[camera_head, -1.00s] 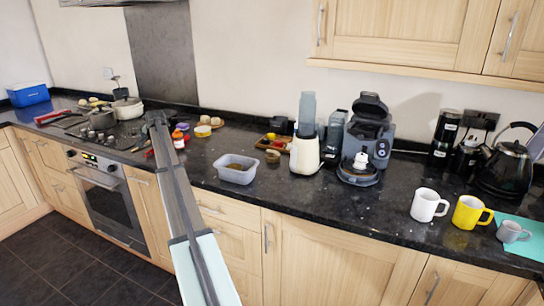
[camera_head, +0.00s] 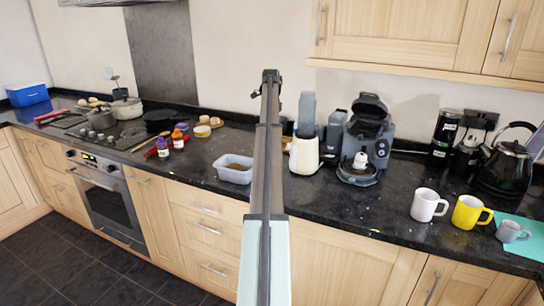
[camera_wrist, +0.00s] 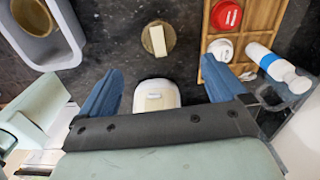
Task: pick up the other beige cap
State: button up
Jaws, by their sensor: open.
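My gripper (camera_wrist: 160,84) is open in the wrist view, its two blue fingers apart with nothing clamped. A pale rounded object with a beige patch (camera_wrist: 154,97) shows between the fingers, its lower part hidden by the gripper body. Beyond it on the dark counter lies a round brown piece with a pale beige bar (camera_wrist: 157,40) across it. I cannot tell for sure which of these is the beige cap. In the head view my gripper (camera_head: 271,76) is seen end-on over the counter, and my arm hides the spot below.
A grey container (camera_head: 233,175) stands left of my arm, the cream blender (camera_head: 304,155) right. Small bottles (camera_head: 163,148) stand farther left.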

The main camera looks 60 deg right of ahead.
notch_tip(320, 180, down, 8)
jog(key=shift+s+f, duration=0.1)
jog(key=shift+f, duration=0.1)
jog(key=shift+s+a+f, duration=0.1)
jog(key=shift+s+f, duration=0.05)
jog(key=shift+f, duration=1.2)
jog(key=shift+s+a+f, duration=0.1)
jog(key=shift+f, duration=1.25)
jog(key=shift+c, duration=0.2)
jog(key=c, duration=1)
jog(key=shift+o, duration=0.2)
jog(key=shift+r, duration=0.15)
